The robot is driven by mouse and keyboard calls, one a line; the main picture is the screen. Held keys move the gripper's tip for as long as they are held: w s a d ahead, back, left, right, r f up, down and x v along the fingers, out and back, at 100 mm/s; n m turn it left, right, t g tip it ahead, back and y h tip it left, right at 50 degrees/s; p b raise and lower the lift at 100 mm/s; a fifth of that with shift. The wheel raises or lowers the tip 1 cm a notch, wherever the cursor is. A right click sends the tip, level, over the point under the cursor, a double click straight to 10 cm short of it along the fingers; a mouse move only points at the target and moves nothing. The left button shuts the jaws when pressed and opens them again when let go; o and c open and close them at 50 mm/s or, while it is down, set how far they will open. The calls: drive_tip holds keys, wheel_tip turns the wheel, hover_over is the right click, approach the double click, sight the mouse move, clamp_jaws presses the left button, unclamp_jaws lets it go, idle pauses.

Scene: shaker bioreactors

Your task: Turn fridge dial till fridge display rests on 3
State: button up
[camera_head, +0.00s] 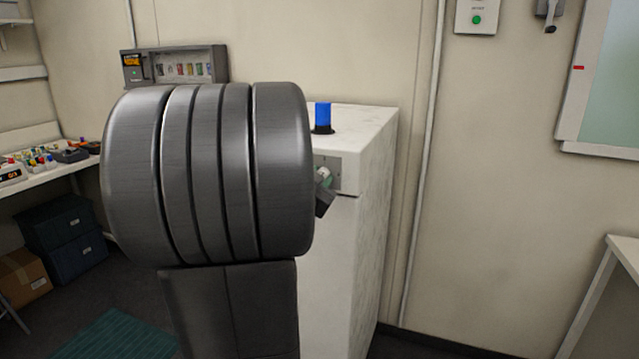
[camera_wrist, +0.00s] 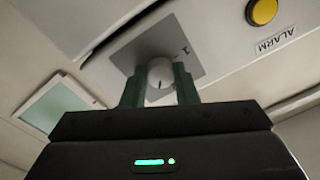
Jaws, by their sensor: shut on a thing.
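The fridge (camera_head: 350,220) is the white cabinet standing against the wall, partly hidden behind my arm. The fridge dial (camera_wrist: 160,73) is a white round knob with a dark pointer line, on a grey plate (camera_wrist: 205,45). My gripper (camera_wrist: 160,88) has its two green fingers on either side of the dial, shut on it. In the head view the dial (camera_head: 324,173) shows small at the right edge of my arm, with the dark gripper (camera_head: 325,190) at it. A dark mark is on the plate beside the dial, too small to read surely. I cannot make out the fridge display's number.
A yellow alarm button (camera_wrist: 262,12) sits on the panel right of the dial. A blue cylinder (camera_head: 323,116) stands on the fridge top. A bench with small items (camera_head: 40,165) is at the left. Floor space shows right of the fridge.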

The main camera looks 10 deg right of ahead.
drive_tip(key=shift+m, duration=0.4)
drive_tip(key=o, duration=1)
drive_tip(key=v, duration=1.4)
drive_tip(key=shift+w, duration=0.1)
drive_tip(key=x, duration=1.4)
